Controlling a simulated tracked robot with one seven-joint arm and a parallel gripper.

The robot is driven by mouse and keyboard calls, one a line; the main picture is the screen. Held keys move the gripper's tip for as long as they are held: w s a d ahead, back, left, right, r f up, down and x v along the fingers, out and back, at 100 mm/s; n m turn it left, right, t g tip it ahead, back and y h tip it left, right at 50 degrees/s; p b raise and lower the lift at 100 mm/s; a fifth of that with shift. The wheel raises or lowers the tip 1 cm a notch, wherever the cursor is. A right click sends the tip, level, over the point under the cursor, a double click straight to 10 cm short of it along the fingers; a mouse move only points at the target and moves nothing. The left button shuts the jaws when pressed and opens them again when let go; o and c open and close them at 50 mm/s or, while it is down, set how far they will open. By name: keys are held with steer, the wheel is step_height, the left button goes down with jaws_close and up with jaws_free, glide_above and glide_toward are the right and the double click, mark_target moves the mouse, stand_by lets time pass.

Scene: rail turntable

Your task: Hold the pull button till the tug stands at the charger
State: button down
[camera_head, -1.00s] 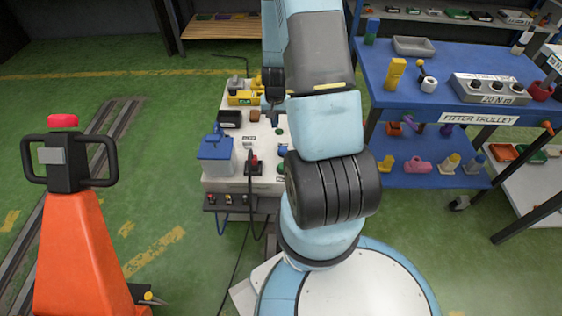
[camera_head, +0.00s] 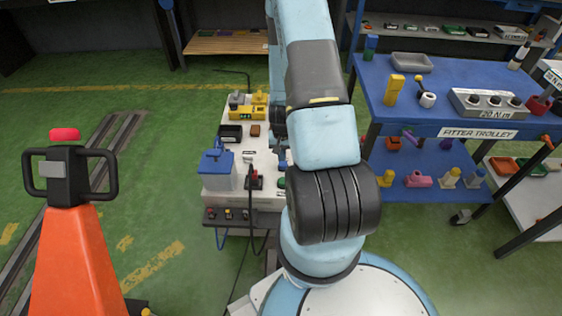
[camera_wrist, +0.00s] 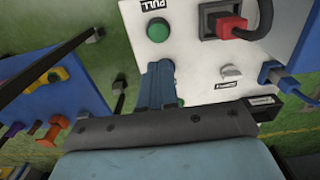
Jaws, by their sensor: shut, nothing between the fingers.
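The green pull button (camera_wrist: 158,30), beside a PULL label (camera_wrist: 160,5), sits on the white panel (camera_wrist: 195,60) in the wrist view. It shows in the head view as a green spot (camera_head: 281,183) beside my arm. My gripper (camera_wrist: 163,66) is shut and empty. Its blue fingers are over the panel, with their tips apart from the pull button in the picture. Another green part (camera_wrist: 180,102) is mostly hidden behind the fingers. In the head view my gripper (camera_head: 282,163) is partly hidden by my arm. I cannot identify the tug or charger for certain.
A red plug (camera_wrist: 232,26) with a black cable is near the button. A blue-lidded box (camera_head: 217,170) and yellow device (camera_head: 247,112) stand on the panel. An orange machine (camera_head: 78,260) with a black handle is at left near floor rails (camera_head: 95,150). The blue fitter trolley (camera_head: 440,80) is at right.

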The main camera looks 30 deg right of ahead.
mark_target(282, 180)
step_height(282, 180, down, 13)
steer(key=shift+r, duration=0.15)
stand_by(0.5)
